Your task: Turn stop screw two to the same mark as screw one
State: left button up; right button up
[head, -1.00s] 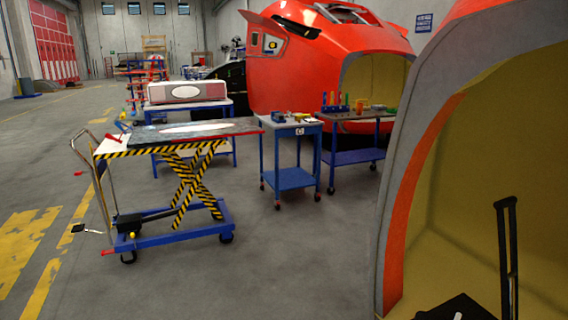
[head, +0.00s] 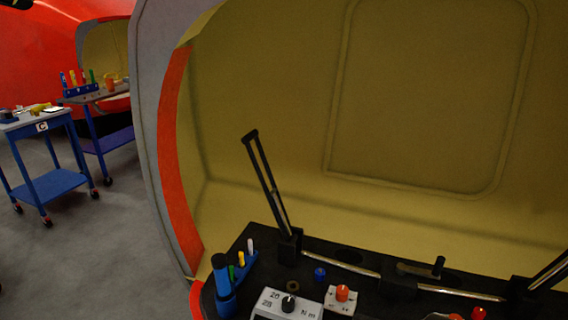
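Neither gripper shows in the head view. A black bench (head: 262,262) inside the open nosecone carries a metal rod (head: 345,264) running through black blocks (head: 290,246). A slotted black arm (head: 266,182) stands tilted up from the left block, and another black arm (head: 550,272) rises at the right edge. A small blue round part (head: 320,274) and a brass-coloured ring (head: 293,287) lie in front of the rod. I cannot tell which parts are stop screws one and two, and no screw marks are readable.
A white box with a black knob (head: 289,304) reads 20, 25 and Nm. Beside it is a white box with a red knob (head: 342,293). A blue-black tool (head: 222,285) and a pen rack (head: 242,270) stand left.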

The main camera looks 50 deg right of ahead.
aim_at(342, 291)
jog(key=z, duration=0.45)
jog(key=l+z, duration=0.1)
jog(key=z, duration=0.8)
jog(key=i+l+z, duration=0.1)
jog(key=z, duration=0.8)
